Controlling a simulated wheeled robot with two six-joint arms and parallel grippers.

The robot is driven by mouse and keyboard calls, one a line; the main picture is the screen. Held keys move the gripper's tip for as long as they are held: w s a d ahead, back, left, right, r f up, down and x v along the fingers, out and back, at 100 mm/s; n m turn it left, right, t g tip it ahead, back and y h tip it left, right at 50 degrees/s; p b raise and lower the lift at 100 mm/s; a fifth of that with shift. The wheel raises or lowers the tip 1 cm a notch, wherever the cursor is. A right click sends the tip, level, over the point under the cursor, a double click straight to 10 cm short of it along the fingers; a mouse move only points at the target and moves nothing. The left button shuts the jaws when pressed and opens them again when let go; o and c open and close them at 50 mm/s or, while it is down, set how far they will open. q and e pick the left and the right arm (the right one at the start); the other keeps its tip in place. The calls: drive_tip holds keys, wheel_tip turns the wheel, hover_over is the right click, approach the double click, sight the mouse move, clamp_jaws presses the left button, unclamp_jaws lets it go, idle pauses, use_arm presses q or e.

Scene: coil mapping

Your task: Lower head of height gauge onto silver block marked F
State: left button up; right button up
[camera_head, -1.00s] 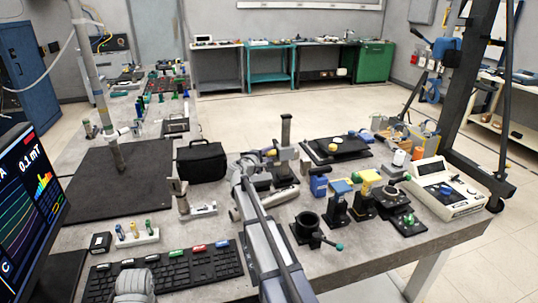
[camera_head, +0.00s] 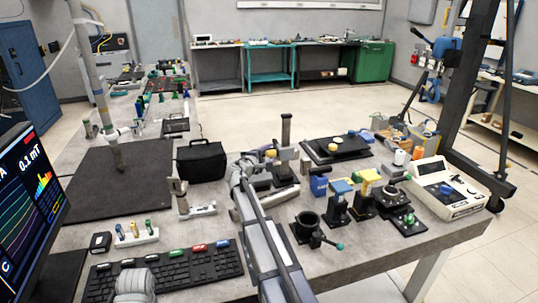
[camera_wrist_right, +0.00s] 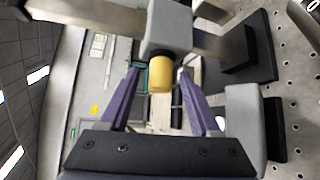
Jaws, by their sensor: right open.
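The height gauge (camera_head: 286,130) stands upright on the bench, a dark-topped post on a dark base. Its head carries a yellow knob (camera_head: 270,153), which shows as a yellow cylinder (camera_wrist_right: 160,75) under a grey block in the right wrist view. My right gripper (camera_head: 262,157) is at the gauge head. In the right wrist view its two purple fingers (camera_wrist_right: 164,100) are open, one on each side of the yellow knob, with gaps visible. A small silver block (camera_head: 305,166) is beside the post; I cannot read any letter on it.
A black bag (camera_head: 201,163) stands left of the gauge. Black stands with blue (camera_head: 340,188) and yellow tops are close at the right, with a black cup-shaped fixture (camera_head: 308,226) in front. A keyboard (camera_head: 190,267) lies front left. The dark mat (camera_head: 100,180) is mostly bare.

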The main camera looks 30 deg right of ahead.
drive_tip(key=p+v, duration=0.1)
drive_tip(key=v, duration=0.6)
drive_tip(key=shift+s+a, duration=0.1)
drive_tip(key=shift+a, duration=0.05)
use_arm(q)
drive_tip(key=shift+r, duration=0.7)
